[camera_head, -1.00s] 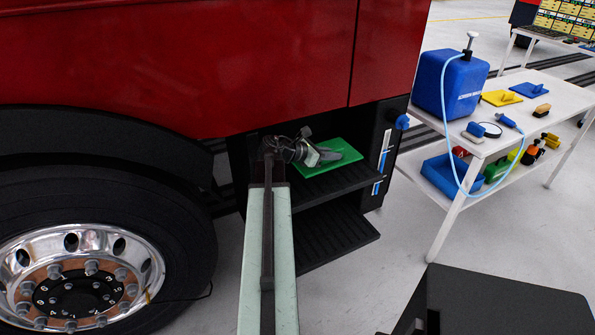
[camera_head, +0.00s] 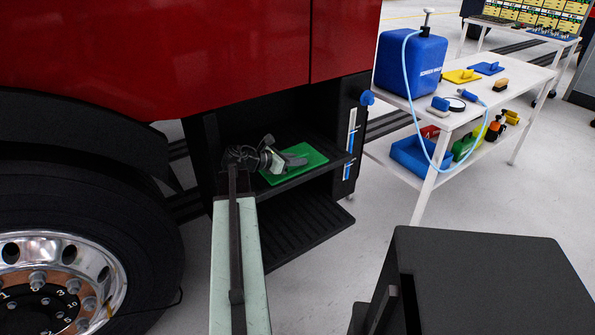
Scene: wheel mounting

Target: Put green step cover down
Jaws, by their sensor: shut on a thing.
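The green step cover (camera_head: 309,154) is a flat green plate at the truck's upper black step (camera_head: 328,163), under the red body panel. My gripper (camera_head: 280,163) is at the cover's left part and shut on it. The gripper hides the middle and left part of the cover, so the grip itself is not clear. I cannot tell whether the cover touches the step or is just above it.
A lower black step (camera_head: 310,228) juts out below. A large wheel (camera_head: 60,270) stands at the left. A white table (camera_head: 470,110) at the right holds a blue canister (camera_head: 410,65), yellow and blue covers and tools. A black box-like surface (camera_head: 490,285) is in the right foreground.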

